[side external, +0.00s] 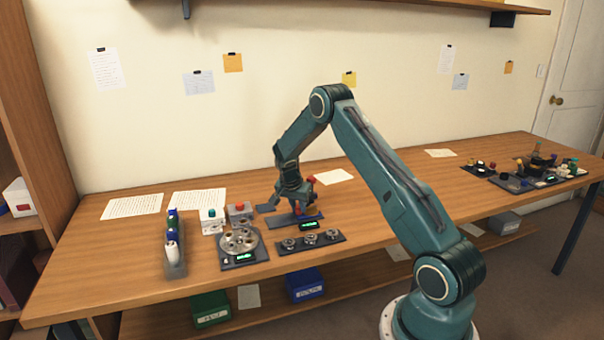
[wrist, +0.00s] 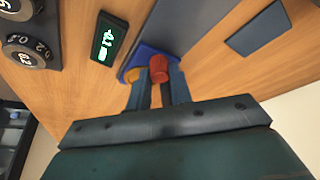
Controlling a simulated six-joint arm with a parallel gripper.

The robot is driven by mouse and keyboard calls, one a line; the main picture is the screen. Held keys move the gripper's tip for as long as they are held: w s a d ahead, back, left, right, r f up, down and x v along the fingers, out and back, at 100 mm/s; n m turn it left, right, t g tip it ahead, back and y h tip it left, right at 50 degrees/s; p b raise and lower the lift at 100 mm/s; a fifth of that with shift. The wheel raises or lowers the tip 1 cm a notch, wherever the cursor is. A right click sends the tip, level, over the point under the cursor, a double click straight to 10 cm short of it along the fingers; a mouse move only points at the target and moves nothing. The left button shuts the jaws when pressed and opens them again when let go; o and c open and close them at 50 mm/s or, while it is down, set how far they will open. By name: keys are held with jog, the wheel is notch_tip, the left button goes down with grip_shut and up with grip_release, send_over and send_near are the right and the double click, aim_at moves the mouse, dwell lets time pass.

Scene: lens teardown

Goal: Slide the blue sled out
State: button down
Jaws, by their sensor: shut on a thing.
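The blue sled (wrist: 142,58) shows in the wrist view as a blue block on the bench, partly hidden behind my fingers and the parts on it. A red cylindrical knob (wrist: 158,66) stands at the sled, with an orange-yellow part (wrist: 134,75) beside it. My gripper (wrist: 157,80) points down with its two fingers close together around the red knob, shut on it. In the side view my gripper (side external: 297,208) is low over a grey plate (side external: 280,221), and the blue piece (side external: 315,215) shows just right of it. I cannot tell how far the sled sits along its base.
A green-lit display (wrist: 107,39) stands close beside the sled. A row of dials (side external: 310,240) and a round metal fixture (side external: 239,242) lie nearer the front. A flat blue-grey plate (wrist: 258,28) lies to the right in the wrist view.

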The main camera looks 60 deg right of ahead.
jog(key=w+a, duration=0.7)
jog(key=shift+w, duration=0.1)
jog(key=c, duration=1.3)
grip_release()
jog(key=shift+a, duration=0.1)
jog(key=shift+o, duration=0.2)
jog(key=shift+r, duration=0.15)
jog(key=v, duration=1.3)
jog(key=shift+a+r, duration=0.15)
jog(key=shift+r, duration=0.05)
jog(key=shift+r, duration=0.1)
